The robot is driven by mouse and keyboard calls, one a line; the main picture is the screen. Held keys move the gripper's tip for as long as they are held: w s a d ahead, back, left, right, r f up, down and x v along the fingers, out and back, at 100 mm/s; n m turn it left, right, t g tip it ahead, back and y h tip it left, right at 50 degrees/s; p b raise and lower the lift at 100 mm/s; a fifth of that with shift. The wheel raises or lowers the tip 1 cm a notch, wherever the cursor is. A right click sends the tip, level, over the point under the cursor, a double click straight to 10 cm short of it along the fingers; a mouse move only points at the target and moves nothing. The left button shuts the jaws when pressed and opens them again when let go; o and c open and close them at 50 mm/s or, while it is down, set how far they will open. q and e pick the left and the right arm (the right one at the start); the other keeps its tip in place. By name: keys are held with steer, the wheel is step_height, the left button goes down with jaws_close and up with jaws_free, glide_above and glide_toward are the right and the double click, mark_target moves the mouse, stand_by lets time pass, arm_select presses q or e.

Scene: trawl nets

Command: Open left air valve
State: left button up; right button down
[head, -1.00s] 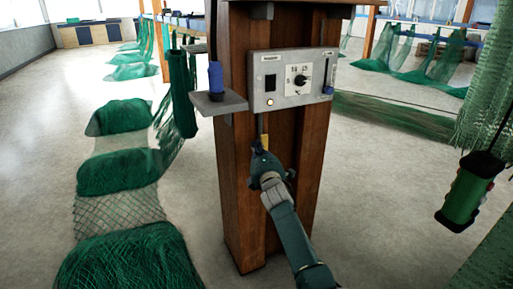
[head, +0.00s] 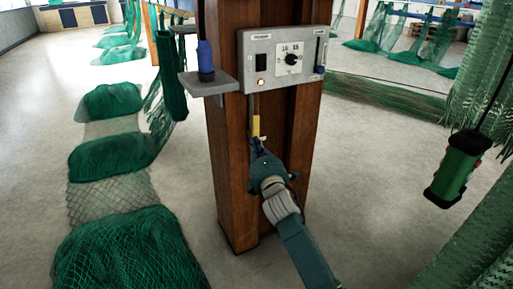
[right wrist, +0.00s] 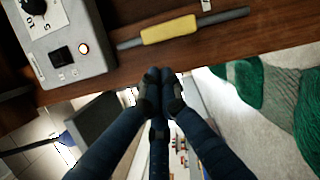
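A thin grey rod with a yellow sleeve (head: 256,126) stands upright on the wooden post below the control panel. In the right wrist view the yellow sleeve (right wrist: 170,29) lies across the top, beyond the fingertips. I cannot tell for certain whether it is the left air valve. My right gripper (head: 256,145) is just below the sleeve in the head view. In the right wrist view the right gripper's fingertips (right wrist: 160,76) are together, with nothing seen between them and a gap to the sleeve. My left gripper is not in view.
The grey control panel (head: 286,60) has a dial, a black switch, a lit lamp and a blue-ended slider. A small shelf (head: 215,84) with a blue-handled item juts out left. Green nets (head: 118,250) lie left. A green hand control (head: 459,170) hangs right. Floor around the post is clear.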

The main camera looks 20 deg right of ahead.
steer(key=shift+s+a, duration=0.15)
steer(key=shift+s, duration=0.7)
